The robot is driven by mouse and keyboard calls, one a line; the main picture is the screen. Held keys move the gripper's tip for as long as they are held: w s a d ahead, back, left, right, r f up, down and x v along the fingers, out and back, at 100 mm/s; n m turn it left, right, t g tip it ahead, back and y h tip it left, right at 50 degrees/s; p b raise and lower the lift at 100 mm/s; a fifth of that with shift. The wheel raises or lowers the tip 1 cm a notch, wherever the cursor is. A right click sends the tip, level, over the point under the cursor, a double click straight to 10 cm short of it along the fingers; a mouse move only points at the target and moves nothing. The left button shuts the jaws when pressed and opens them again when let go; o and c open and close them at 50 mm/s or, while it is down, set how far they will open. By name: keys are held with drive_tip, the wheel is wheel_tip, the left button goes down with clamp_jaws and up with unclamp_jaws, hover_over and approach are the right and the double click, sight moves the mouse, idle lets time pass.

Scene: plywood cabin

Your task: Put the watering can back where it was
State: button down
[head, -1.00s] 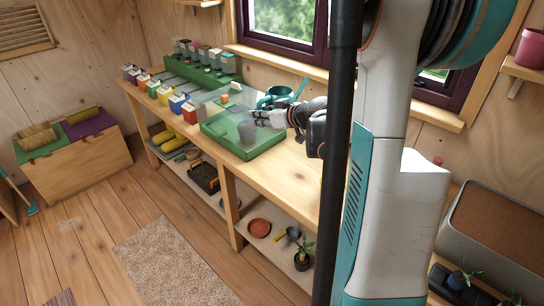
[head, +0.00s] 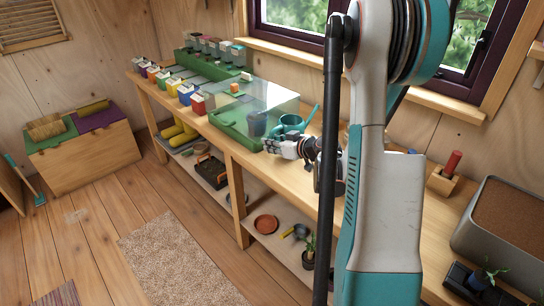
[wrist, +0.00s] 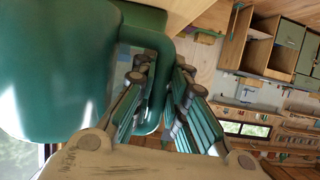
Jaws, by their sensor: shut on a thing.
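My gripper (head: 272,147) is at the can's near side. In the wrist view, the can's large teal body (wrist: 60,75) fills the left, and its looped handle (wrist: 160,75) runs between the fingers of my gripper (wrist: 163,85). The gripper is shut on the handle. The can's base is hidden, so I cannot tell whether it touches the bench.
A blue-grey cup (head: 257,124) stands at the tray, under or behind a clear panel (head: 270,97). Several coloured boxes (head: 185,93) line the bench's left front. A wooden block with a red-handled item (head: 447,172) is at the right. The wood floor (head: 110,205) is open.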

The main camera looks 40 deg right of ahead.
wheel_tip(320, 180, down, 4)
drive_tip(key=shift+f+b, duration=0.1)
drive_tip(key=shift+b, duration=0.7)
drive_tip(key=c, duration=2)
unclamp_jaws()
drive_tip(key=shift+f, duration=0.1)
drive_tip(key=o, duration=0.4)
